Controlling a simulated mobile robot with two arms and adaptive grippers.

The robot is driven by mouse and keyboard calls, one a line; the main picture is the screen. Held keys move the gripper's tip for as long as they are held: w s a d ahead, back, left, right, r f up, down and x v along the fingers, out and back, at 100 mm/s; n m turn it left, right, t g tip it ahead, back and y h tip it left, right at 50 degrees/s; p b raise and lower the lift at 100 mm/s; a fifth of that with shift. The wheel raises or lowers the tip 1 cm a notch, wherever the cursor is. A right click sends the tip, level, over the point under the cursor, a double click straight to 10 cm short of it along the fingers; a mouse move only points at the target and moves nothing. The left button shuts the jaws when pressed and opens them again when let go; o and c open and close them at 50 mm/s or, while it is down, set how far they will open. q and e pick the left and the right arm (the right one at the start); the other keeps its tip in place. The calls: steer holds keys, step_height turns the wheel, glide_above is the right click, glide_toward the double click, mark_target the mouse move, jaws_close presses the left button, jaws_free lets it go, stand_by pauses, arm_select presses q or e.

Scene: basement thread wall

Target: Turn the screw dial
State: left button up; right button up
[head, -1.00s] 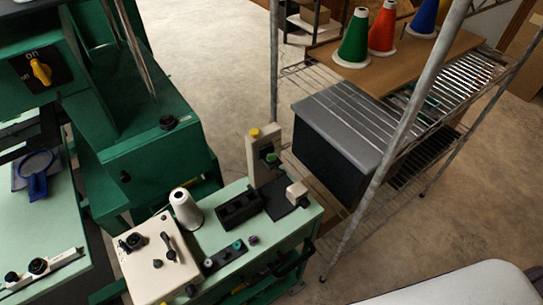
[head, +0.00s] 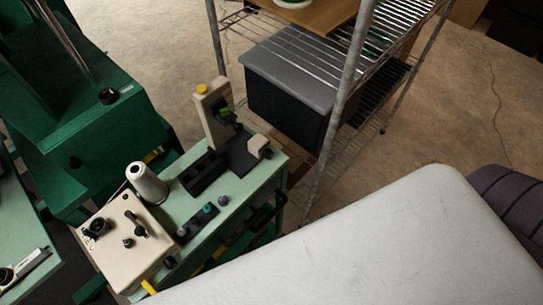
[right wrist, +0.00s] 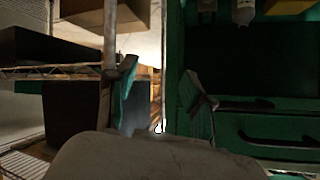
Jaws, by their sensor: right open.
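Several dials show in the head view, and I cannot tell which is the screw dial. A black round knob (head: 97,228) and a black lever-like knob (head: 139,229) sit on top of a cream box (head: 122,268). A black knob (head: 108,96) is on the green machine at the upper left. My right gripper (right wrist: 164,97) is open and empty in the right wrist view, its two fingers apart, with no dial seen between them. In the head view my right arm covers the lower right; its fingers are not visible. My left gripper is not in view.
A pale green cart (head: 267,168) carries the cream box, a white thread cone (head: 147,183) and a cream upright fixture (head: 213,112). A wire shelf holds a grey-lidded black bin (head: 295,62). Bare concrete floor lies at the right and between machine and shelf.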

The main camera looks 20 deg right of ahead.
steer(key=w+r+t+y, duration=0.3)
steer(key=r, duration=1)
steer(key=n+t+y+b, duration=0.1)
steer(key=t+y, duration=0.1)
glide_toward(271, 156)
steer(key=p+x, duration=0.2)
steer(key=x, duration=0.7)
steer(key=shift+w+f, duration=0.1)
steer(key=shift+c, duration=0.3)
jaws_close()
